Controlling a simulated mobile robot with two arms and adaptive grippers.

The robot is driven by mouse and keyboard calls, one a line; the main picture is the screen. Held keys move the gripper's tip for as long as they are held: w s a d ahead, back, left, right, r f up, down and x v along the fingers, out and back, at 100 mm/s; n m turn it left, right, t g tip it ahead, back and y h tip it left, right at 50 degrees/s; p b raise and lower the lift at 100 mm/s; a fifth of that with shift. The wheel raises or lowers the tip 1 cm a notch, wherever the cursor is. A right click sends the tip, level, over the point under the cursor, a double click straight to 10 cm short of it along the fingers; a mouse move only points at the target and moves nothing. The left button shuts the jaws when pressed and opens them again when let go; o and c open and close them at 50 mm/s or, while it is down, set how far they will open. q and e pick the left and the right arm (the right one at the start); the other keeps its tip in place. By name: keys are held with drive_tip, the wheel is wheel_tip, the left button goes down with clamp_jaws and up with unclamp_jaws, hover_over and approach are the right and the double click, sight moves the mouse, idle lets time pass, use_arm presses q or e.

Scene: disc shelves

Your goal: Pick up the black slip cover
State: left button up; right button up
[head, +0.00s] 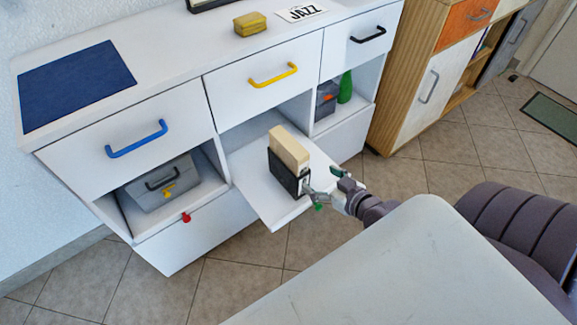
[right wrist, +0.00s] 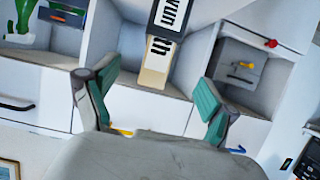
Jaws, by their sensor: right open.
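The black slip cover (head: 284,175) stands upright on the lowered white flap (head: 262,198) of the middle compartment. A cream block (head: 289,149) sits in it and sticks out of its top. In the right wrist view the slip cover (right wrist: 172,16) shows a white label with dark letters at the top edge, with the cream block (right wrist: 156,70) below it. My right gripper (head: 320,181) is just right of the slip cover; whether it touches is unclear. In the right wrist view my right gripper (right wrist: 152,98) has its fingers wide apart with nothing between the tips. My left gripper is not in view.
The white cabinet has drawers with blue (head: 136,140), yellow (head: 273,76) and black (head: 368,35) handles. A grey box (head: 162,184) fills the left compartment. A green knob (head: 318,207) is on the flap's edge. A blue mat (head: 76,85) and yellow box (head: 250,24) lie on top.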

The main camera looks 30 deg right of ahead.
sight(303, 168)
drive_tip(key=x, duration=0.3)
drive_tip(key=shift+w+r+b, duration=0.1)
drive_tip(key=shift+b, duration=0.25)
drive_tip(key=b+x, duration=0.1)
drive_tip(key=x, duration=0.3)
drive_tip(key=shift+w, duration=0.15)
drive_tip(key=shift+w+a+f, duration=0.1)
drive_tip(key=shift+w+f, duration=0.25)
drive_tip(key=shift+w, duration=0.1)
drive_tip(key=shift+b+x, duration=0.7)
drive_tip(key=shift+x, duration=1.65)
drive_tip(key=shift+f, duration=0.15)
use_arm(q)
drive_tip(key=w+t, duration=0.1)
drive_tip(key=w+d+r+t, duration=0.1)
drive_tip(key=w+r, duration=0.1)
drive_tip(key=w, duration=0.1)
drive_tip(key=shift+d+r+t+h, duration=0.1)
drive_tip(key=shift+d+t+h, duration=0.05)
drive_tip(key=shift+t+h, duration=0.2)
use_arm(e)
drive_tip(key=shift+c, duration=0.3)
